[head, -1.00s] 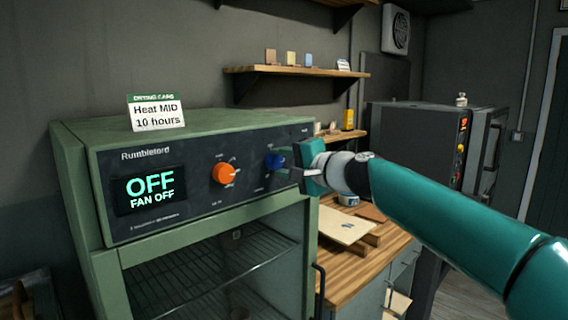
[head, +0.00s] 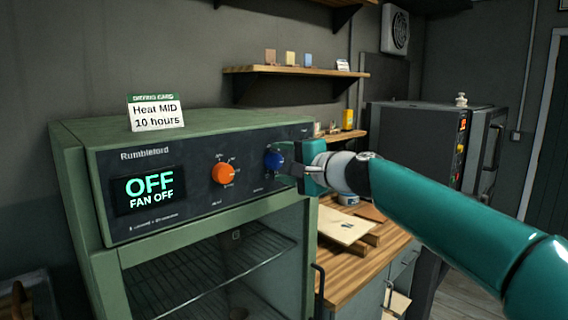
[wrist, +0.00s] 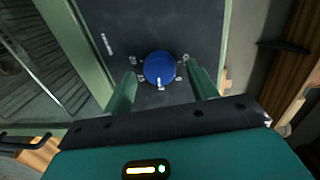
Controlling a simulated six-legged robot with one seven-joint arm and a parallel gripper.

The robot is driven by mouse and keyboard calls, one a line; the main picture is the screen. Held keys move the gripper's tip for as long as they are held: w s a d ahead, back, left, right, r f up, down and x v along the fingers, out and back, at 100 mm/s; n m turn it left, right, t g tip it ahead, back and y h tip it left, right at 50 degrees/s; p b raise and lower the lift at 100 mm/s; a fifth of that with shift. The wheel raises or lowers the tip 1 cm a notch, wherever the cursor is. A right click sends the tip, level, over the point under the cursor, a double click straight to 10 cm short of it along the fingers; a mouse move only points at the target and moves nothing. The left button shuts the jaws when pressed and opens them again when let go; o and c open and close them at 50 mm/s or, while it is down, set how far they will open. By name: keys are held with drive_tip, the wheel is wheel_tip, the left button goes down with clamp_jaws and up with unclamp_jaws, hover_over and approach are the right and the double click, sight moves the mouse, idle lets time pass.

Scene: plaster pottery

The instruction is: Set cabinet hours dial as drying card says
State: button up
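The green drying cabinet (head: 75,170) has a dark front panel with an orange knob (head: 223,173) and a blue knob (head: 274,160). Its display (head: 150,189) reads OFF, FAN OFF. The drying card (head: 156,113) on top reads Heat MID, 10 hours. My gripper (head: 291,164) is at the right of the panel, close to the blue knob. In the wrist view the blue knob (wrist: 159,68) lies ahead between the two spread fingers of my gripper (wrist: 160,82), with gaps on both sides. A white mark is at the knob's lower edge in that view.
A wooden bench (head: 370,268) with boards and a jar stands right of the cabinet. A dark kiln-like unit (head: 415,140) stands behind. A shelf (head: 300,70) with small tiles is on the wall above. A handle (head: 319,290) projects beside the cabinet door.

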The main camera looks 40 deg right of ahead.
drive_tip(key=s+r, duration=0.1)
drive_tip(key=s, duration=1.2)
drive_tip(key=shift+s+d, duration=0.3)
drive_tip(key=shift+s, duration=0.05)
drive_tip(key=w+a+f+n+g+y, duration=0.1)
drive_tip(key=w+a+f+n+g, duration=0.2)
drive_tip(key=a+f, duration=0.5)
drive_tip(key=a+f+n+g+y, duration=0.25)
drive_tip(key=a+n, duration=0.35)
drive_tip(key=a, duration=0.7)
drive_tip(key=s+a+f+n+g+h, duration=0.1)
drive_tip(key=s+a+f+n+g, duration=0.1)
drive_tip(key=f, duration=0.4)
drive_tip(key=s+a+f+n+g+h, duration=0.1)
drive_tip(key=a+f+n+g, duration=0.1)
drive_tip(key=a+f, duration=0.3)
drive_tip(key=s+a+f+n+g+h, duration=0.2)
drive_tip(key=a+f+n, duration=0.1)
drive_tip(key=f, duration=0.4)
drive_tip(key=shift+s+a+f+n, duration=0.3)
drive_tip(key=shift+a+n, duration=0.1)
drive_tip(key=shift+n, duration=0.1)
